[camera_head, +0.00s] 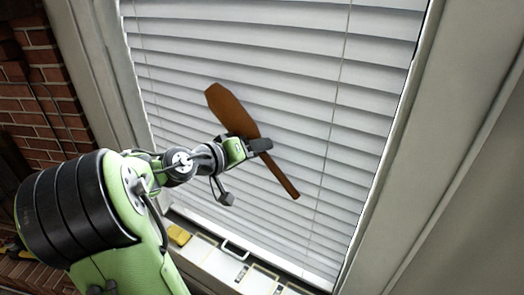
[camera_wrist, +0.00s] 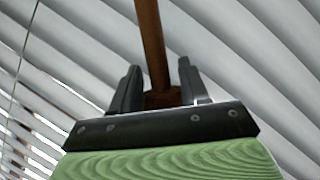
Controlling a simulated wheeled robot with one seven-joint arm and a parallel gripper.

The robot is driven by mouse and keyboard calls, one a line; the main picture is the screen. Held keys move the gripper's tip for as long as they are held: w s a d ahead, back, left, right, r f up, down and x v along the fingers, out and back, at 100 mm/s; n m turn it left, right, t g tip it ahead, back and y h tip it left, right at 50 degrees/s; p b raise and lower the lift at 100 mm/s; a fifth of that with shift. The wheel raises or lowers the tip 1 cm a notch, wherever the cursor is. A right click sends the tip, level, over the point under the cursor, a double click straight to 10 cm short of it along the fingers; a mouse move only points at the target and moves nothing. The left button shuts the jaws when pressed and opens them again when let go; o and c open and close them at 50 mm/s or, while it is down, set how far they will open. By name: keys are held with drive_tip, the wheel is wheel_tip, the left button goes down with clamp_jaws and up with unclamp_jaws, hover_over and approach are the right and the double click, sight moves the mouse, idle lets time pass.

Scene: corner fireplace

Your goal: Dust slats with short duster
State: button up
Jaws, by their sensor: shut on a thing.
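A brown duster (camera_head: 231,109) with a wide flat head and a thin handle is held slantwise in front of the white slats (camera_head: 290,60). Its head points up and left, its handle end down and right. My gripper (camera_head: 262,145) is shut on the duster near its middle. In the wrist view, the duster's brown shaft (camera_wrist: 151,45) runs up from between the two dark fingers of my gripper (camera_wrist: 158,85), and the slats (camera_wrist: 255,60) fill the background. I cannot tell whether the duster touches the slats.
A white window frame (camera_head: 400,190) borders the blind on the right. A brick wall (camera_head: 50,90) is at the left. Below the blind is a pale surface (camera_head: 205,258) with a yellow item (camera_head: 179,235) and a handle-like bar (camera_head: 235,248). Thin cords (camera_head: 338,100) hang down the slats.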

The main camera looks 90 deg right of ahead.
drive_tip(key=w+d+p, duration=0.1)
drive_tip(key=w+d, duration=0.2)
drive_tip(key=w, duration=0.2)
drive_tip(key=shift+w, duration=0.35)
drive_tip(key=shift+a, duration=0.15)
drive_tip(key=shift+w+a, duration=0.45)
drive_tip(key=shift+a, duration=0.4)
drive_tip(key=shift+w+a, duration=0.5)
drive_tip(key=shift+a, duration=0.4)
drive_tip(key=shift+w+a, duration=0.45)
drive_tip(key=shift+a, duration=0.4)
drive_tip(key=a, duration=0.1)
drive_tip(key=w+a, duration=0.1)
drive_tip(key=shift+w+a, duration=0.2)
drive_tip(key=shift+a, duration=0.15)
drive_tip(key=shift+f, duration=0.15)
